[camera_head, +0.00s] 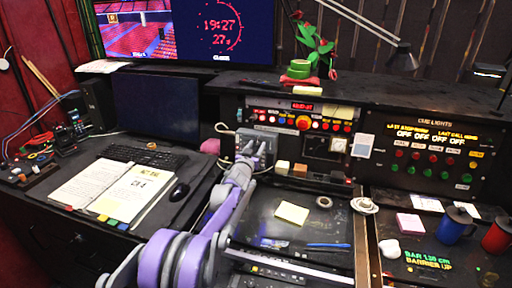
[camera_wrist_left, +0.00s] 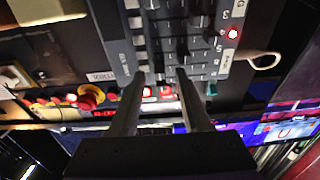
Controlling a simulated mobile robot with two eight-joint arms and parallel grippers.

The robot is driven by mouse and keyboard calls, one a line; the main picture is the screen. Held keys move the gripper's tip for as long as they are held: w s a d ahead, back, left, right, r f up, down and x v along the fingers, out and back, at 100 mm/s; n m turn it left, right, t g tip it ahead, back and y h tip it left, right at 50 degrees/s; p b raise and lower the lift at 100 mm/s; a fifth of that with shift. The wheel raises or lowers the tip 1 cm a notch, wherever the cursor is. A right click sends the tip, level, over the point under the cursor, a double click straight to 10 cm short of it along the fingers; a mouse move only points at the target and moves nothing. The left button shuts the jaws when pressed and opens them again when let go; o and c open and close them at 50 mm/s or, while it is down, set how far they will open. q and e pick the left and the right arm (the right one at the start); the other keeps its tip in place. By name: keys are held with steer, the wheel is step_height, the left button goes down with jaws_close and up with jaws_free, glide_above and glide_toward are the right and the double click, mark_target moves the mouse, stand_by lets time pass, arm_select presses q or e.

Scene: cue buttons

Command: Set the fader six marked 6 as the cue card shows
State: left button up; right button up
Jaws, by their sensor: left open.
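A grey fader box (camera_head: 248,141) stands on the desk at the left of the lit console. In the left wrist view its grey panel (camera_wrist_left: 205,40) shows several dark fader knobs in slots, with small marks along the edge. I cannot tell which fader is marked 6. My left gripper (camera_head: 257,152) is at the box and partly covers it. In the left wrist view my left gripper (camera_wrist_left: 158,76) is open, its two fingers apart over the faders, with nothing between them. Contact cannot be told. I cannot pick out the cue card for certain. My right gripper is not in view.
An open book (camera_head: 115,188) with a yellow note, a keyboard (camera_head: 150,156) and a mouse (camera_head: 179,191) lie to the left. A console with a red button (camera_head: 303,123) stands behind. Small blocks, a yellow note (camera_head: 292,213) and mugs (camera_head: 455,224) lie to the right.

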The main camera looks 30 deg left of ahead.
arm_select(q)
jaws_close()
stand_by(1.3)
